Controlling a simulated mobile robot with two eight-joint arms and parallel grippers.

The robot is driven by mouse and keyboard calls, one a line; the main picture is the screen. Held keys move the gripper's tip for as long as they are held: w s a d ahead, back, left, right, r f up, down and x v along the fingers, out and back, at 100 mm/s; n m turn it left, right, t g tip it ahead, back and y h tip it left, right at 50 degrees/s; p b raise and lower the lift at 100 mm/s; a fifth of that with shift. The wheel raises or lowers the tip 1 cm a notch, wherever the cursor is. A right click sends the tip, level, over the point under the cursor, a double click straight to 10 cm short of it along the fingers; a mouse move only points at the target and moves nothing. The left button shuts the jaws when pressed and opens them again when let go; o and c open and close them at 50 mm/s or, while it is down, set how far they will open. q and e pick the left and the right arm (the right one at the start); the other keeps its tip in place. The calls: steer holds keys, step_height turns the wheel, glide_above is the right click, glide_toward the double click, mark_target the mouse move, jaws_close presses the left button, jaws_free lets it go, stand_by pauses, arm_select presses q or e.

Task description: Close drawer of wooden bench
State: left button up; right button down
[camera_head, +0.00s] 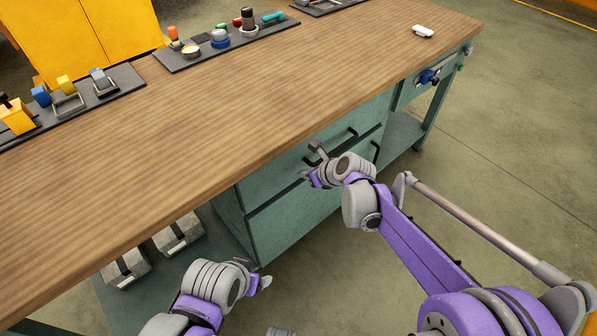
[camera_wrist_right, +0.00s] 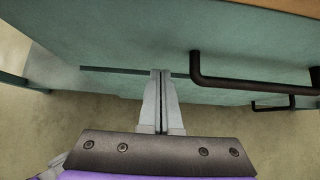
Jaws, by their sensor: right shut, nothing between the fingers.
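The wooden bench (camera_head: 250,110) has a brown top and green drawers. The upper drawer (camera_head: 280,174) has a dark bar handle (camera_head: 340,139), which also shows in the right wrist view (camera_wrist_right: 250,86). The lower drawer (camera_head: 290,222) is below it, with its own dark handle (camera_wrist_right: 290,104). I cannot tell how far either drawer stands out. My right gripper (camera_head: 316,150) is at the drawer fronts, left of the upper handle. Its fingers (camera_wrist_right: 161,75) are together and empty; contact is unclear. My left gripper (camera_head: 265,283) is low in front of the bench, its fingers too small to read.
Black trays (camera_head: 225,48) with small parts and tools lie along the bench's far side. A white object (camera_head: 423,31) is at the far right corner. A vise-like blue fitting (camera_head: 429,76) is on the bench end. Grey boxes (camera_head: 178,232) sit on the lower shelf. Floor at right is open.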

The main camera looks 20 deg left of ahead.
arm_select(q)
steer(key=shift+d+p+v, duration=0.2)
steer(key=shift+p+v, duration=0.7)
steer(key=shift+v, duration=0.3)
arm_select(e)
steer(key=v, duration=1.1)
steer(key=shift+s+d+f, duration=0.25)
steer(key=shift+d+f, duration=0.05)
steer(key=shift+f, duration=0.05)
steer(key=s+d+f+n+h, duration=0.2)
steer(key=s+d+n+h, duration=0.2)
steer(key=s+d+n, duration=0.9)
steer(key=s+d+f+n+h, duration=0.3)
steer(key=s+d+n+h, duration=0.1)
steer(key=s+d+n, duration=0.95)
arm_select(q)
step_height(320, 180, up, 16)
steer(key=w+p, duration=0.2)
steer(key=p, duration=1.2)
steer(key=shift+t, duration=0.4)
arm_select(e)
step_height(320, 180, up, 16)
steer(key=w+a+m, duration=0.1)
steer(key=a, duration=0.1)
steer(key=shift+w+f+m+y, duration=0.15)
steer(key=shift+w+m+y, duration=0.1)
steer(key=shift+m+y, duration=0.1)
